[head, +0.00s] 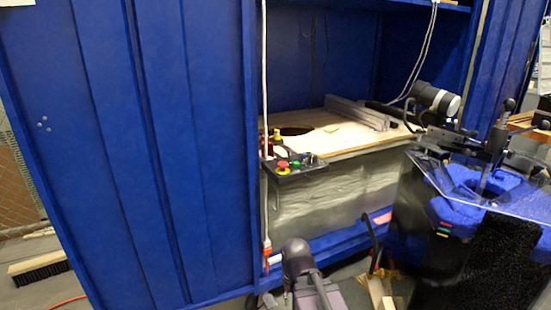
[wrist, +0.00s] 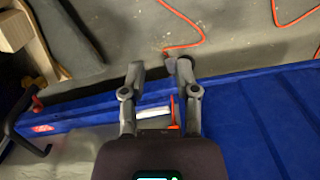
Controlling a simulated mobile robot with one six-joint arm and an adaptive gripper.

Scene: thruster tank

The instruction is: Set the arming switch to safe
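A dark control box (head: 300,168) is fixed at the front edge of the wooden tank top in the head view. It carries a red button on a yellow base (head: 283,168), a green button (head: 296,163) and small dark controls near its right end. The arming switch is too small to make out, and its position cannot be read. My gripper (wrist: 161,70) is open and empty in the wrist view, over the floor and a blue edge, with no control box in that view. In the head view my arm shows low at the bottom centre, below the box.
The wooden tank top (head: 345,135) has a round dark hole and a metal rail. Blue panels (head: 150,150) fill the left. A clear-topped stand (head: 470,190) crowds the right. A white cable (head: 264,100) hangs just left of the box. An orange cord (wrist: 190,25) lies on the floor.

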